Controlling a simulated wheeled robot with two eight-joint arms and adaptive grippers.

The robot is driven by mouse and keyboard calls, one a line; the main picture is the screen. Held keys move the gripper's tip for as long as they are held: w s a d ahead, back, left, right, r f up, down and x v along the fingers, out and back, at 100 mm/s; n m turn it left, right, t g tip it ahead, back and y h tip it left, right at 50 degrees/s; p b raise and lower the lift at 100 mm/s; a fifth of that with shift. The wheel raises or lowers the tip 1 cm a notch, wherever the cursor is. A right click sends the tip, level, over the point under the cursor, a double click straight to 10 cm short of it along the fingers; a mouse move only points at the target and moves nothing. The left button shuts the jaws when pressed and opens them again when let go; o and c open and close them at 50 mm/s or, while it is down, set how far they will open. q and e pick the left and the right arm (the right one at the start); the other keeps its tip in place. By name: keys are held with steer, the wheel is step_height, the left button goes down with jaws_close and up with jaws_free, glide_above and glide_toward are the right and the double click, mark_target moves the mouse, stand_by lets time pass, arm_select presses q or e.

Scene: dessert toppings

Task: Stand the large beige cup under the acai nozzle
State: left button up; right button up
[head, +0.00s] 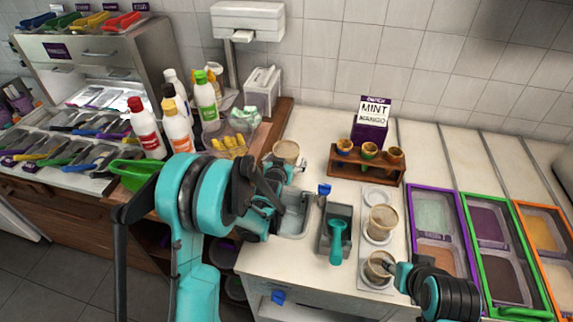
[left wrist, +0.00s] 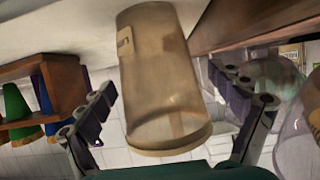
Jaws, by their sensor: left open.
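A large beige translucent cup (head: 286,151) stands at the back left of the white counter. My left gripper (head: 285,168) is open at this cup, and its fingers hide the lower part. In the left wrist view the cup (left wrist: 165,85) shows between the two spread fingers (left wrist: 168,112), with a gap visible on each side. Two more beige cups, one behind (head: 383,222) and one in front (head: 379,268), are on a pale tray at right. My right gripper (head: 394,268) is beside the front cup; its fingers are too small to read. I cannot identify the acai nozzle.
A white dispenser (head: 248,20) is on the back wall. Several squeeze bottles (head: 178,130) stand left of my left gripper. A wooden holder (head: 366,166) with small cones is right of the cup. A grey bin with a teal scoop (head: 337,240) lies between my arms.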

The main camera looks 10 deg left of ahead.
arm_select(q)
steer(key=shift+s+r, duration=0.1)
steer(key=shift+c, duration=0.9)
steer(key=c, duration=1.1)
steer(key=shift+r, duration=0.1)
